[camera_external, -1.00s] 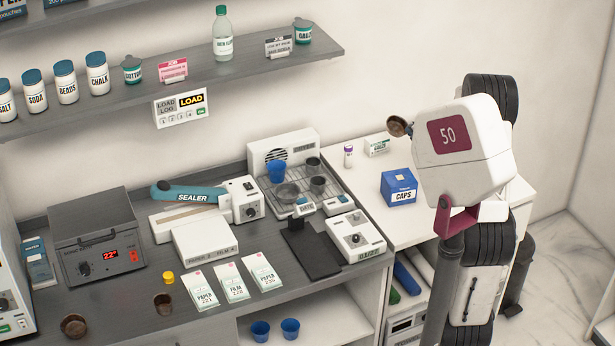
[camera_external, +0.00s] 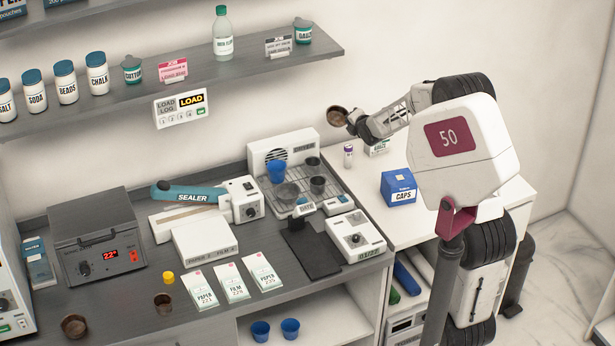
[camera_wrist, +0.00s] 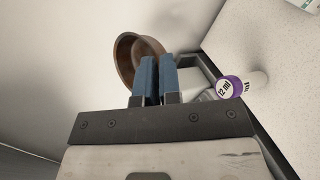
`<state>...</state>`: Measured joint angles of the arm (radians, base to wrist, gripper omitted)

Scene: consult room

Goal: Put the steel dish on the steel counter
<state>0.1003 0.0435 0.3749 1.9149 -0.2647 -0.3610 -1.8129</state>
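My gripper (camera_external: 353,120) is shut on the rim of a small round brown metallic dish (camera_external: 337,116). The dish is held tilted in the air, near the wall behind the counters. In the wrist view, the blue fingertips (camera_wrist: 157,78) are close together and the dish (camera_wrist: 127,58) shows beyond them, partly hidden. The dark grey steel counter (camera_external: 135,290) fills the lower left and middle. Two similar brown dishes stand on it, one at the front left (camera_external: 74,326) and a smaller one (camera_external: 163,302).
A white counter (camera_external: 405,228) at right carries a blue CAPS box (camera_external: 398,187), a purple-capped vial (camera_external: 348,155) and a small box (camera_external: 378,148).

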